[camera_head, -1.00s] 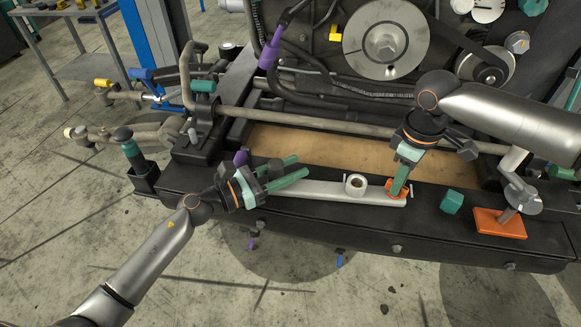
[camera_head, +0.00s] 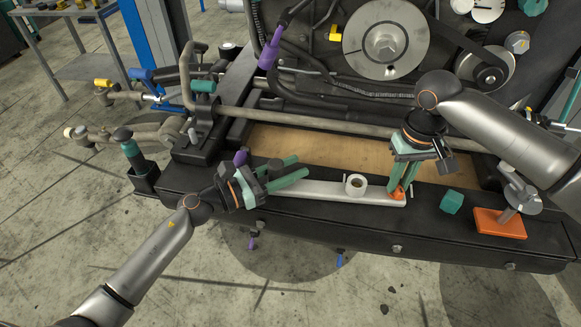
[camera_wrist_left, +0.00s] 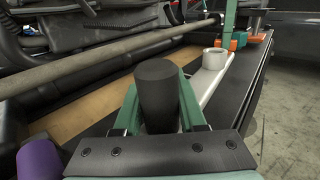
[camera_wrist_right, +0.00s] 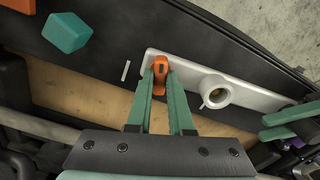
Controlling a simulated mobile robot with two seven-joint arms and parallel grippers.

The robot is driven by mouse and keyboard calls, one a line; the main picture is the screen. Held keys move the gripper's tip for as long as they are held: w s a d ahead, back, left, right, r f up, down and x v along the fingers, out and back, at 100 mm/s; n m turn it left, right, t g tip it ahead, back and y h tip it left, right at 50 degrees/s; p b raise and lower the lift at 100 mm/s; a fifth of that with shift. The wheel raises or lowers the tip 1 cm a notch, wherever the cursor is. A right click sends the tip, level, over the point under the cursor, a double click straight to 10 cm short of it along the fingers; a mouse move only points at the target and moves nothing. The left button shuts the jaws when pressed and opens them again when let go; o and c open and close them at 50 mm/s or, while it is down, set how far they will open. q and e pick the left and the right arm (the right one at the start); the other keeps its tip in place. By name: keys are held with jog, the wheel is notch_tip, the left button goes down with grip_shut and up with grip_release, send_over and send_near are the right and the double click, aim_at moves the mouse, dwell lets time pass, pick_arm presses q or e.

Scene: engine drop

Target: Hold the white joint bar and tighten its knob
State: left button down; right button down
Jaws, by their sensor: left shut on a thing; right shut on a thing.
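The white joint bar (camera_head: 331,191) lies flat along the top of the black beam, with a round white collar (camera_head: 355,184) on it. Its orange knob (camera_wrist_right: 160,71) is at the end of the bar on the right in the head view. My right gripper (camera_head: 397,190) points down and is shut on the knob, with one finger on each side. My left gripper (camera_head: 290,172) is at the bar's other end, shut on an upright black cylinder (camera_wrist_left: 157,95). The fingers partly hide that end, so how the cylinder joins the bar is unclear.
On the black beam (camera_head: 330,231), a teal block (camera_head: 452,202) and an orange plate (camera_head: 499,223) with a metal post sit right of the bar. Engine pulleys and hoses rise behind, with a metal tube (camera_head: 320,121) across them. Floor in front is mostly clear.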

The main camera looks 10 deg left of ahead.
jog(key=shift+m, duration=0.7)
jog(key=c, duration=1.3)
grip_release()
jog(key=shift+m, duration=0.5)
jog(key=o, duration=0.6)
jog(key=shift+c, duration=0.2)
jog(key=shift+r, duration=0.1)
notch_tip(320, 180, up, 12)
pick_arm(q)
jog(key=shift+c, duration=2)
grip_release()
jog(key=shift+s, duration=0.1)
